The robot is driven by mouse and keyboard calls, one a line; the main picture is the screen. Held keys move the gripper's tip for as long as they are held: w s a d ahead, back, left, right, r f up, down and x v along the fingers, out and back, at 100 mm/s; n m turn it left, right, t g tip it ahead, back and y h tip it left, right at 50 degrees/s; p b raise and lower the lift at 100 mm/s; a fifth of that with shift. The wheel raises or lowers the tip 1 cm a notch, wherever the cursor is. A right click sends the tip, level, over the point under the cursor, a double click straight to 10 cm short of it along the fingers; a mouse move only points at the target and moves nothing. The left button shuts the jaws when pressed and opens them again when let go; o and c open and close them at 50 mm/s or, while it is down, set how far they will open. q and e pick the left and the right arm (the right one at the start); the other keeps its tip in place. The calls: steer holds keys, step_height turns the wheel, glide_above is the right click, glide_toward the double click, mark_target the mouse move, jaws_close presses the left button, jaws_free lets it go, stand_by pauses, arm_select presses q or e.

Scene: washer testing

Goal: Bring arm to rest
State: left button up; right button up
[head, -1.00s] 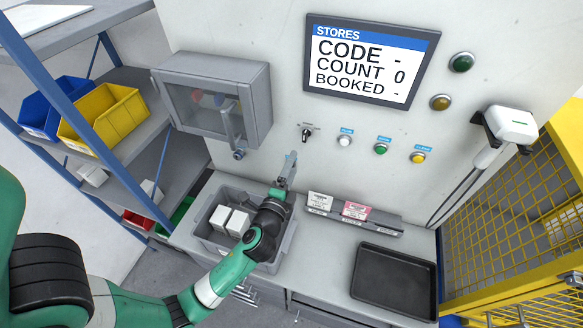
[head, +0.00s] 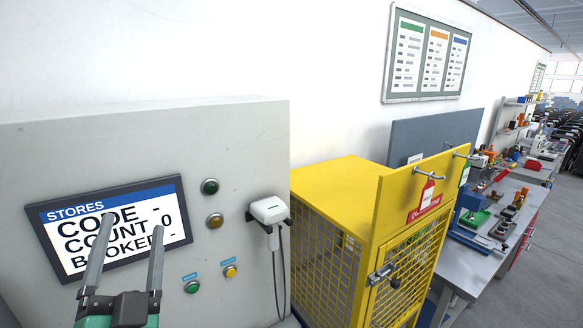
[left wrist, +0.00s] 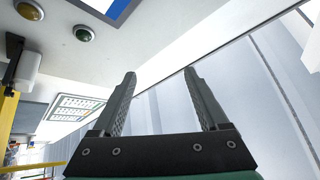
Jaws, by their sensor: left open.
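My left gripper (head: 125,254) is raised in front of the stores screen (head: 112,226) in the head view, at its lower left. Its two grey fingers point up and stand apart, with nothing between them. In the left wrist view the gripper (left wrist: 160,90) is open and empty too, with pale wall and ceiling behind it. The screen reads STORES, CODE -, COUNT 0, BOOKED -, and the fingers cover part of it. My right gripper is in no view.
A white scanner (head: 270,210) hangs on the panel (head: 240,150), beside lamps and buttons. A yellow mesh cage (head: 400,245) with a red tag stands right of it. Workbenches (head: 480,262) with several tools run further right. The air around the gripper looks clear.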

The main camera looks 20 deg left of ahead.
arm_select(q)
steer(key=s+d+r+n+t+h, duration=0.1)
steer(key=s+d+r+t+h, duration=0.3)
steer(key=d+r+h, duration=0.3)
steer(key=s+d+r+n+t+h, duration=0.1)
steer(key=s+d+r+t+h, duration=0.3)
steer(key=r, duration=0.5)
step_height(320, 180, up, 13)
steer(key=d+g+h+p, duration=0.1)
steer(key=d+h+p, duration=0.1)
steer(key=p, duration=1.1)
steer(key=shift+f+h, duration=0.15)
steer(key=shift+h, duration=0.35)
